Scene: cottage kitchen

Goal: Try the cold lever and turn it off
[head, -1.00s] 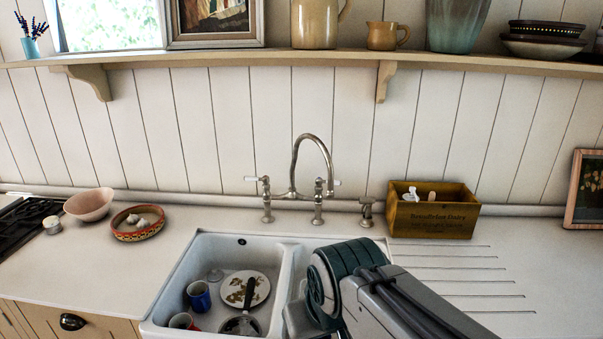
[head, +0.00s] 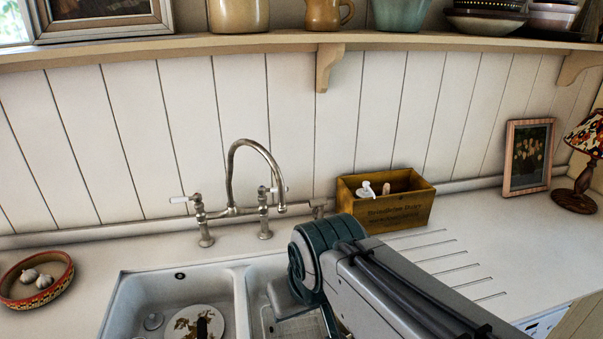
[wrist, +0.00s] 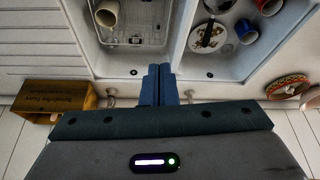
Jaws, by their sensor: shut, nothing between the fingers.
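A metal bridge tap (head: 250,195) with a tall curved spout stands behind the sink. Its left lever (head: 179,199) has a white handle pointing left. The right lever (head: 278,189) is partly behind the spout, with a white tip at its right. No hot or cold mark can be read, and no water stream shows. My gripper (wrist: 159,70) is shut and empty in the wrist view, above the sink's back edge near the tap. It touches no lever that I can see. In the head view my arm hides it.
The double sink (head: 237,290) holds a plate (head: 195,325) in its left basin; a cream mug (wrist: 106,13) sits in the rack (wrist: 135,22) of the other. A wooden box (head: 385,205) stands right of the tap, a garlic bowl (head: 62,284) at left. A shelf (head: 290,50) runs above.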

